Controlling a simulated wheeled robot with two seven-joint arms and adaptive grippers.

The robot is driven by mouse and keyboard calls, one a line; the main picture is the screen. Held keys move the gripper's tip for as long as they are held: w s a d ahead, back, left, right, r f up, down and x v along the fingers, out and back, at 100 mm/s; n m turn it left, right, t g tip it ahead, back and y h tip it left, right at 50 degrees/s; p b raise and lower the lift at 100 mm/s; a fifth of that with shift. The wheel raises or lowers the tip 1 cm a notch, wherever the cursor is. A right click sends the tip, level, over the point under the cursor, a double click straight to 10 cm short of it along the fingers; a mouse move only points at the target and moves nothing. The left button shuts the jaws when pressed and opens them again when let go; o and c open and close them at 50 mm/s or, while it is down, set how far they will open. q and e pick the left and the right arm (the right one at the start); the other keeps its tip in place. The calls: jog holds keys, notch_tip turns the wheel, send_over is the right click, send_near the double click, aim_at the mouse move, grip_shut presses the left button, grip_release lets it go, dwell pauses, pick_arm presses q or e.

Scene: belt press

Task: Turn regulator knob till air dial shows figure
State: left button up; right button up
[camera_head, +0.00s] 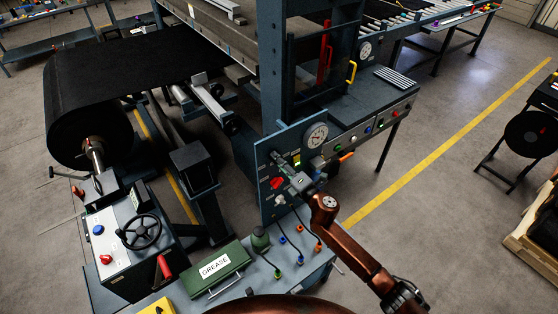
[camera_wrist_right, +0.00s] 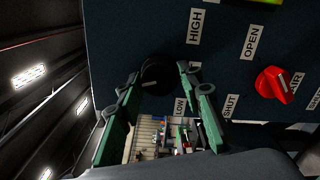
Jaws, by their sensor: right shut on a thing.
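The regulator knob (camera_wrist_right: 157,75) is black and round, on a dark blue panel (camera_wrist_right: 125,30) with a HIGH label above it and a partly hidden LOW label below. My right gripper (camera_wrist_right: 158,88) is shut on this knob, one green finger on each side. In the head view my right gripper (camera_head: 282,161) reaches the upright panel (camera_head: 264,154) from the right and hides the knob. A round white-faced dial (camera_head: 317,135) sits above and to the right of it; its needle is too small to read. My left gripper is out of view.
A red valve knob (camera_wrist_right: 275,83) sits right of the gripper, between OPEN and SHUT labels. A grey bench (camera_head: 262,277) below carries a green GREASE box (camera_head: 215,268), a bottle (camera_head: 260,240) and several coloured plugs. A steering-type handwheel (camera_head: 140,232) stands at left.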

jog(key=shift+r+m+p, duration=0.1)
jog(key=shift+m+p, duration=0.95)
jog(key=shift+m, duration=2.35)
jog(key=o, duration=1.1)
jog(key=v, duration=1.2)
